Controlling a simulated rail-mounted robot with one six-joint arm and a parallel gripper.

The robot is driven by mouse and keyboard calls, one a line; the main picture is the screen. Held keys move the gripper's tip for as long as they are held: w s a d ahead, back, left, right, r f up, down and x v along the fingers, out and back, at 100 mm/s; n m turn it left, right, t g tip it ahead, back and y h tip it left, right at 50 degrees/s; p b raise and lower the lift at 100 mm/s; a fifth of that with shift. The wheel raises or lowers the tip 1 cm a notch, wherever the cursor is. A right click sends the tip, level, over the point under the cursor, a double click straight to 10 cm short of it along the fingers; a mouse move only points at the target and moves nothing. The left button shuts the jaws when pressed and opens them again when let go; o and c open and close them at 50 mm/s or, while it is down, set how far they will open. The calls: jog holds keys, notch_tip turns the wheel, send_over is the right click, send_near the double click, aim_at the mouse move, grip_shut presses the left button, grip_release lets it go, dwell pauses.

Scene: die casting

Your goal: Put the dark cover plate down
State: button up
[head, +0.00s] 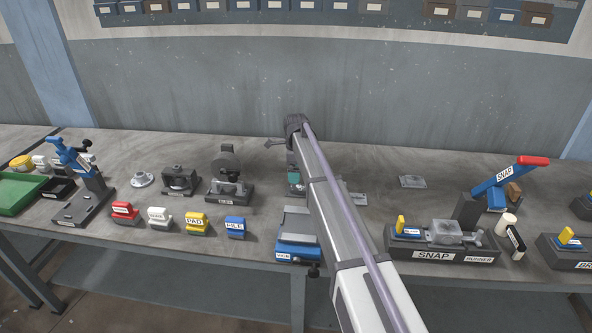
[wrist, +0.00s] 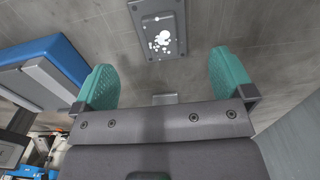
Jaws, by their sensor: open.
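My gripper (wrist: 164,78) is open, with its two teal fingers wide apart and nothing held between them. In the head view my gripper (head: 294,180) is mostly hidden behind my own arm, low over the middle of the bench. A dark grey plate (wrist: 150,22) with white spots lies on the bench, beyond the fingertips and apart from them in the wrist view. It looks like the dark cover plate, but I cannot be sure. A small grey piece (wrist: 165,99) shows between the finger bases.
A blue vise (head: 298,247) stands at the bench's front edge; it is close on the left in the wrist view (wrist: 50,68). Flat grey plates lie to the right, one of them clear of my arm (head: 412,181). The SNAP fixture (head: 433,255) stands front right. Labelled blocks (head: 196,223) line the front left.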

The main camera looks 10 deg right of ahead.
notch_tip(320, 180, up, 5)
jog(key=p, duration=0.2)
jog(key=shift+f+p, duration=0.2)
jog(key=shift+p, duration=0.1)
